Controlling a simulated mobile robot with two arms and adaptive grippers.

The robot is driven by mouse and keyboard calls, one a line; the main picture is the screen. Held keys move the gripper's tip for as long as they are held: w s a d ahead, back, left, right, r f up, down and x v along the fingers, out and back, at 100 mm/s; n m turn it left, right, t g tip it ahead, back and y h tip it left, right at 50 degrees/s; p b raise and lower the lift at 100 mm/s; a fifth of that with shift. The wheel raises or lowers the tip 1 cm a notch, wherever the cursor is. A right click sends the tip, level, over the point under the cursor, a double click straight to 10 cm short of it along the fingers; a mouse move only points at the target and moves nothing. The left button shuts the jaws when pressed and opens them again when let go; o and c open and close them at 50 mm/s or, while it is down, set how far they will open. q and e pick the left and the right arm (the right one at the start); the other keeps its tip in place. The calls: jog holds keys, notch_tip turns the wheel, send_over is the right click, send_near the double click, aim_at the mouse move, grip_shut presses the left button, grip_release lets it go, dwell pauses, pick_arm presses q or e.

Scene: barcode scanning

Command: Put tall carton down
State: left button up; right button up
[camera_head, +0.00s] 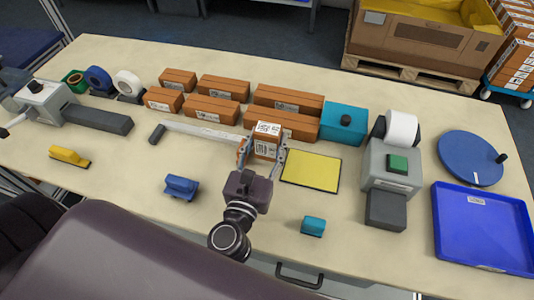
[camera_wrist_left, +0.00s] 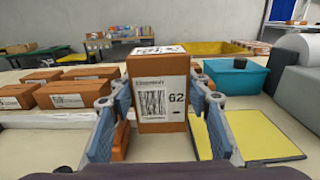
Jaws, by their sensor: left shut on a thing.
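My left gripper (camera_head: 261,158) is shut on the tall carton (camera_head: 267,141), a brown box with white labels on its top and side. In the left wrist view the carton (camera_wrist_left: 158,92) stands upright between the two blue-padded fingers, its label marked 62 facing the camera. It is just left of the yellow mat (camera_head: 311,171) and in front of the row of brown cartons. I cannot tell whether its base touches the table. The carton hides part of what lies behind it. My right gripper is not in view.
Brown cartons (camera_head: 287,100) lie in rows behind, with a teal box (camera_head: 344,123) to their right. A grey label printer (camera_head: 392,166), a blue turntable (camera_head: 470,158) and a blue tray (camera_head: 484,228) stand at right. A teal block (camera_head: 313,226) and blue tool (camera_head: 181,187) lie in front.

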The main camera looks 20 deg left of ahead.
aim_at(266, 156)
pick_arm(q)
jog(key=shift+f+b, duration=0.8)
jog(key=shift+f, duration=1.05)
jog(key=shift+f, duration=0.2)
jog(key=o, duration=1.1)
